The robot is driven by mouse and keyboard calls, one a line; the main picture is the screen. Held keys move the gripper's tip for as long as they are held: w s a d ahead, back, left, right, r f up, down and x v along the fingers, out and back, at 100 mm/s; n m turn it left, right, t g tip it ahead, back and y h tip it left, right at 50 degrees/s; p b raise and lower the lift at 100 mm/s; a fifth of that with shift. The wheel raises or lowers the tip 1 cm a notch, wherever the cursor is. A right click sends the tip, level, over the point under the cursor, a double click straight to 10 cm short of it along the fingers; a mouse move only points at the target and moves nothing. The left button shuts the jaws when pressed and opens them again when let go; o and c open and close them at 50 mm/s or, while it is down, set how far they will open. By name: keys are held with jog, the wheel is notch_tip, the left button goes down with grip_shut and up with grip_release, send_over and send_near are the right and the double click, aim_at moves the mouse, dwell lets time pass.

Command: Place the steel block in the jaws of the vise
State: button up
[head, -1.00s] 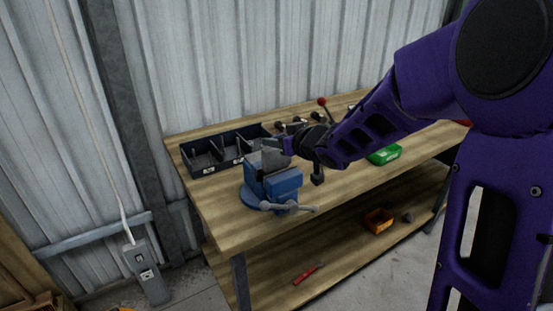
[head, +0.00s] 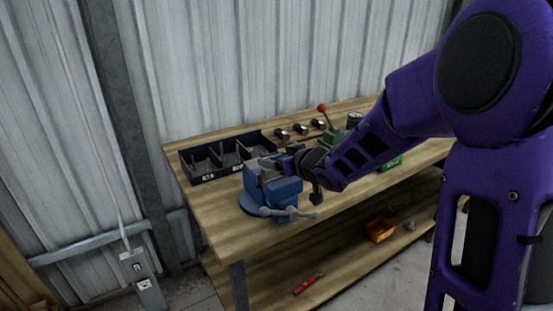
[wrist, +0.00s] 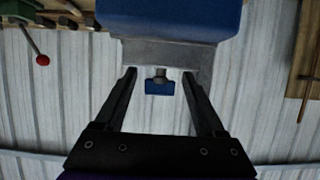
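The blue vise (head: 285,187) stands at the left front corner of the workbench, its grey handle bar toward the front. My gripper (head: 283,165) is at the top of the vise, coming from the right. In the wrist view my gripper (wrist: 159,73) has its two fingers spread, with a clear gap between them. A grey piece (wrist: 170,55) lies across just beyond the fingertips, against the blue vise body (wrist: 170,18). I cannot tell whether this is the steel block or a vise jaw; the block is not clearly distinguishable in either view.
A dark divided bin (head: 205,163) is behind the vise. A red-knobbed lever tool (head: 323,109) and a green box (head: 390,163) are to the right. An orange bin (head: 380,229) and a red tool (head: 308,285) are on the lower shelf.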

jog(key=shift+s+d+r, duration=0.15)
jog(key=shift+s+r, duration=0.05)
jog(key=shift+r, duration=0.2)
jog(key=p+v, duration=0.3)
jog(key=v, duration=0.8)
jog(key=shift+s+d, duration=0.15)
jog(key=shift+s, duration=0.05)
jog(key=shift+f, duration=0.1)
